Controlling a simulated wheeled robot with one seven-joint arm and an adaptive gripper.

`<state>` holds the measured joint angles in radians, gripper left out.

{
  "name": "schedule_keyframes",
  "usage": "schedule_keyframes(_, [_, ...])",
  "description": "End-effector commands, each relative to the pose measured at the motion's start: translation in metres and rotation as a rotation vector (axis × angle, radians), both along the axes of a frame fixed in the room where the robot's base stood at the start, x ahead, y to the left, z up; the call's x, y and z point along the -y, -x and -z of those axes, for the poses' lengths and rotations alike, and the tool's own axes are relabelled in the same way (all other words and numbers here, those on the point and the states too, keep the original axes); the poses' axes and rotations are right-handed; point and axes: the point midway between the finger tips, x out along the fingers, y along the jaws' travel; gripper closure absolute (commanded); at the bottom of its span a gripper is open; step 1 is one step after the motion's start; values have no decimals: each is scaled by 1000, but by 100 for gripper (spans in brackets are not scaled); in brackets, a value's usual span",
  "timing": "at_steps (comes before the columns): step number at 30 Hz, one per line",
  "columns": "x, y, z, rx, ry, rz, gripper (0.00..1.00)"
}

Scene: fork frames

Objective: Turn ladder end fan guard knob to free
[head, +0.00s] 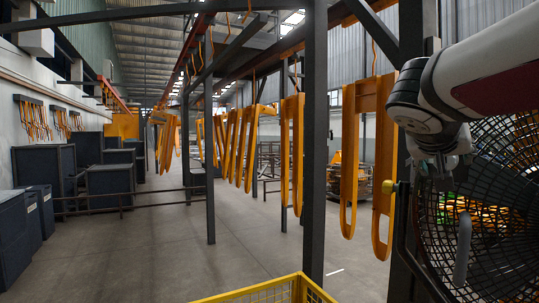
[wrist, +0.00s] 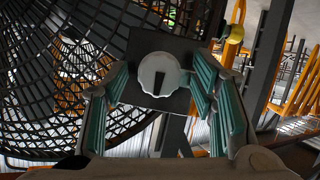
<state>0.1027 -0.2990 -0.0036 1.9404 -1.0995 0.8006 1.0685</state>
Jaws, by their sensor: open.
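A pale round knob (wrist: 158,74) with a scalloped edge and a dark slot-like mark sits on a dark square plate (wrist: 186,50) in the wrist view. My gripper (wrist: 161,88) is open, with one teal-padded finger on each side of the knob in the picture. I see no clear contact, and the remaining depth cannot be told. The black mesh fan guard (wrist: 60,90) fills the left of the wrist view. In the head view the fan guard (head: 490,205) is at the right edge, and my gripper (head: 440,168) is in front of it. The knob is hidden there.
A yellow knob (head: 388,186) sticks out beside the fan's dark frame. A dark steel post (head: 314,140) stands left of it. Orange hanging parts (head: 349,160) hang from the overhead rail. A yellow mesh crate (head: 270,291) is low in front.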

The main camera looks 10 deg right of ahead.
Motion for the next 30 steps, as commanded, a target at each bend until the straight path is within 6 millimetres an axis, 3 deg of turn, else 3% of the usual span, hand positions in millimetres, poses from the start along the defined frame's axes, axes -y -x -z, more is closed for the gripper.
schedule_keyframes(10, [2,-2,1,0,0,0,50])
schedule_keyframes(16, [2,-2,1,0,0,0,96])
schedule_keyframes(30, [2,-3,3,-58,59,0,96])
